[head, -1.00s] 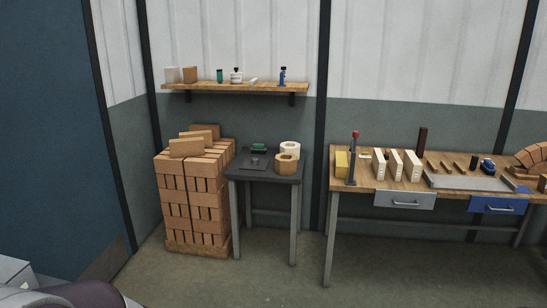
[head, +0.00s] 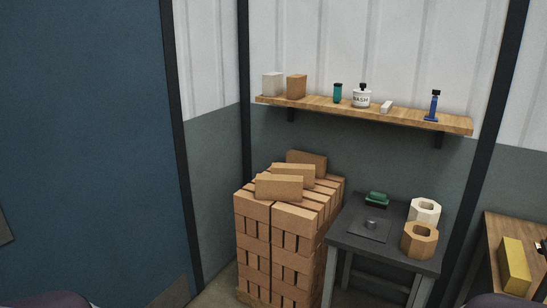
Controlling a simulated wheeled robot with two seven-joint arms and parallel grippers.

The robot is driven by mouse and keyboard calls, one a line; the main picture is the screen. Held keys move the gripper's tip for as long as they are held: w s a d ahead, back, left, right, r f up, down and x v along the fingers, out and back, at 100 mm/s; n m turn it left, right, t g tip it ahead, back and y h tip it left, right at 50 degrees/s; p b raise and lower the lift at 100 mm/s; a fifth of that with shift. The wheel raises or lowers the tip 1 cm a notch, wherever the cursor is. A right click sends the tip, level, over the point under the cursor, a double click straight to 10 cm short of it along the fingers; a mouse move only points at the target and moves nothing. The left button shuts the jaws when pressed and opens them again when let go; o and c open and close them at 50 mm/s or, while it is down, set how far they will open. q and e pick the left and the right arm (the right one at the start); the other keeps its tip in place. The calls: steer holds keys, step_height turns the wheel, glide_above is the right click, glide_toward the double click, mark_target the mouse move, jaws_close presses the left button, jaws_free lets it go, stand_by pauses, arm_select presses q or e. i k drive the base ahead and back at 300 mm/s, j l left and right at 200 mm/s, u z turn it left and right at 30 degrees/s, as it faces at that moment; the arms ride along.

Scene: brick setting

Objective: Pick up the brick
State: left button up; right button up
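A stack of tan bricks (head: 272,240) stands against the wall in the middle of the head view, left of a small dark table. Loose bricks lie on top: a front one (head: 279,187), one behind it (head: 293,175), and one at the back (head: 307,162). A yellow brick-shaped block (head: 514,267) lies on the workbench at the right edge. Neither gripper shows; only rounded dark parts of my own arms are at the bottom corners. The stack's lower end is cut off by the frame.
The small dark table (head: 385,248) holds a green-topped item (head: 377,199) and two hollow blocks (head: 420,239). A wooden shelf (head: 415,118) with bottles and blocks hangs above. The wooden workbench (head: 497,232) is at right. A blue panel (head: 85,150) fills the left.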

mark_target(279, 187)
steer(key=i+l+u, duration=0.2)
steer(key=i, duration=0.3)
steer(key=i+u, duration=0.2)
steer(key=i, duration=0.35)
steer(key=i+l+u, duration=0.2)
steer(key=i, duration=0.3)
steer(key=i+j+z, duration=0.2)
steer(key=i, duration=0.3)
steer(key=i+j+z, duration=0.25)
steer(key=i+j, duration=0.2)
steer(key=i, duration=0.05)
